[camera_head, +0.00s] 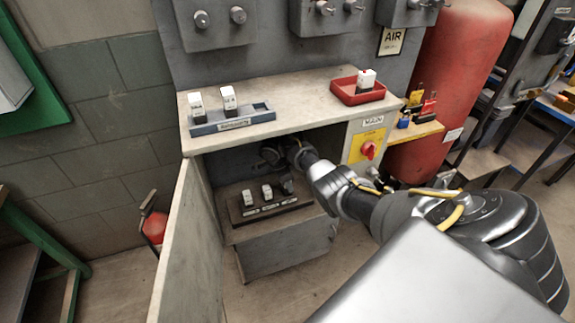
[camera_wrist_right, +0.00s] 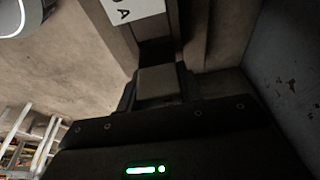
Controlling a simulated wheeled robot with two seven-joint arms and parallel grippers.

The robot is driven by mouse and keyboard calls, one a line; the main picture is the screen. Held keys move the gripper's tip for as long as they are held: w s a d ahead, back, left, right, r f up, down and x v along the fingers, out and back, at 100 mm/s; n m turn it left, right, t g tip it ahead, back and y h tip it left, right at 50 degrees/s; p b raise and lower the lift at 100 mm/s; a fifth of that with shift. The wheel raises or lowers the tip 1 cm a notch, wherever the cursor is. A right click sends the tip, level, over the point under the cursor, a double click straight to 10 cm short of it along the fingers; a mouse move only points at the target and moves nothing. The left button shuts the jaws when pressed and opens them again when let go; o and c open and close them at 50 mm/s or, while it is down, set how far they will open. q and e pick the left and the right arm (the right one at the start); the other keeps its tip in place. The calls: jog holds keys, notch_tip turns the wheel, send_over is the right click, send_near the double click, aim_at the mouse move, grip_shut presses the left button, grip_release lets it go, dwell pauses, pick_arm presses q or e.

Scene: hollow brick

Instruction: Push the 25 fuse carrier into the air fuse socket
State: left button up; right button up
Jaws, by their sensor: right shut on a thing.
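My right arm reaches into the open cabinet in the head view, and my right gripper (camera_head: 274,158) is dark against the shaded inside. In the right wrist view the gripper is shut on a pale grey-beige block (camera_wrist_right: 160,84), taken as the 25 fuse carrier; its marking is not readable. Just beyond it is a white label (camera_wrist_right: 136,10) with an "A" partly visible. The socket block (camera_head: 272,208) on the cabinet's inner ledge carries two white-topped carriers, and a darker position at its right end. Whether the held carrier touches a socket cannot be told. My left gripper is not in view.
On the top, a blue tray (camera_head: 240,121) holds two white carriers and a red tray (camera_head: 345,92) holds another. The open door (camera_head: 183,245) bounds the cabinet at left.

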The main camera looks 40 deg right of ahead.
jog(key=shift+f+b, duration=0.8)
jog(key=shift+f, duration=0.6)
dwell(0.4)
jog(key=o, duration=1)
jog(key=shift+o, duration=1)
jog(key=shift+f, duration=0.1)
jog(key=shift+s+f, duration=0.1)
jog(key=shift+s+a, duration=0.1)
jog(key=shift+a+r, duration=0.15)
jog(key=shift+r, duration=0.3)
jog(key=p+v, duration=0.2)
jog(key=v, duration=0.8)
jog(key=shift+w+r+p, duration=0.25)
jog(key=shift+p, duration=0.05)
